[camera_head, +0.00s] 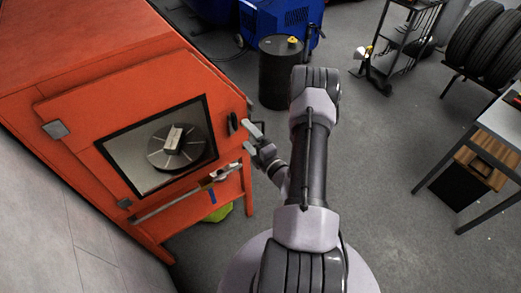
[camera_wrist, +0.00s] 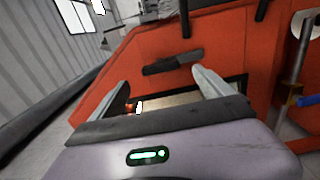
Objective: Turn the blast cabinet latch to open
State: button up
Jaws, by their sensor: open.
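A dark handle (camera_head: 232,122), which looks like the latch, sits on the door right of the window. In the wrist view a dark bar (camera_wrist: 173,62) lies across the orange face, slightly tilted, just beyond my fingertips. My gripper (camera_head: 250,137) is open beside the cabinet's right edge. In the wrist view its two fingers (camera_wrist: 163,84) stand apart with nothing seen between them but the cabinet face. No contact with the bar is visible.
A rail with blue-handled tool (camera_head: 210,184) runs below the window. A dark drum (camera_head: 280,75) and blue machine (camera_head: 275,22) stand behind. A bench (camera_head: 500,120), cart and tyres are at right. A vertical dark rod (camera_wrist: 185,18) rises above the bar. The middle floor is clear.

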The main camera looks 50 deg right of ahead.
jog(key=v, duration=0.8)
jog(key=shift+s, duration=0.3)
